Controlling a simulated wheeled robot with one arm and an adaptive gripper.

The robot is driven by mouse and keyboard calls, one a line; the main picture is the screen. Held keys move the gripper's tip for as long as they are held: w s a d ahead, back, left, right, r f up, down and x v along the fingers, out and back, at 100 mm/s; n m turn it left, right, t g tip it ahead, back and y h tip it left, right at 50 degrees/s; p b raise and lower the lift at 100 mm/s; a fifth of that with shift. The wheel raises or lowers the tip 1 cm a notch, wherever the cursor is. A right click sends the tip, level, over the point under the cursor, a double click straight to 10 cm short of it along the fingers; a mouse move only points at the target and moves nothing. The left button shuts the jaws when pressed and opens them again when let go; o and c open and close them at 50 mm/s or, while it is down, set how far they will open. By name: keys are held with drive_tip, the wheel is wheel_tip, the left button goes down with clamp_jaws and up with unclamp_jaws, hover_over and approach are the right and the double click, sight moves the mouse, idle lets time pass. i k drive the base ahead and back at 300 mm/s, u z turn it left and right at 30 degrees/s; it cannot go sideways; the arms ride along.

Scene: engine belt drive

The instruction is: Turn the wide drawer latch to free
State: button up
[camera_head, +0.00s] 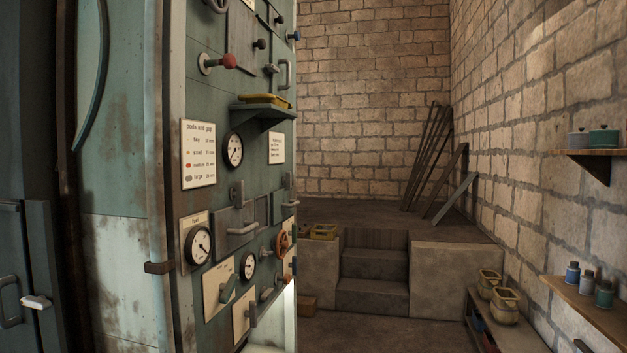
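A tall teal machine panel (222,275) stands on the left, seen at a steep angle. A wide grey drawer front (226,217) with a bar handle (242,229) is set in its middle. A grey latch-like lever (238,194) sits just above the drawer front and looks roughly upright. I cannot tell for certain that this is the wide drawer latch, or whether it is locked or free. The drawer looks closed. My gripper is not in view.
Gauges (200,244), a red-knobbed lever (216,62), an orange handwheel (282,244) and a small shelf (262,111) project from the panel. Stone steps (373,294) rise behind. Wall shelves (590,308) are at right. Open floor (370,333) lies between.

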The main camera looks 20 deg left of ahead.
sight(287, 180)
drive_tip(key=z, duration=0.1)
drive_tip(key=i, duration=1.25)
drive_tip(key=u, duration=0.95)
drive_tip(key=i, duration=0.95)
drive_tip(key=u, duration=0.95)
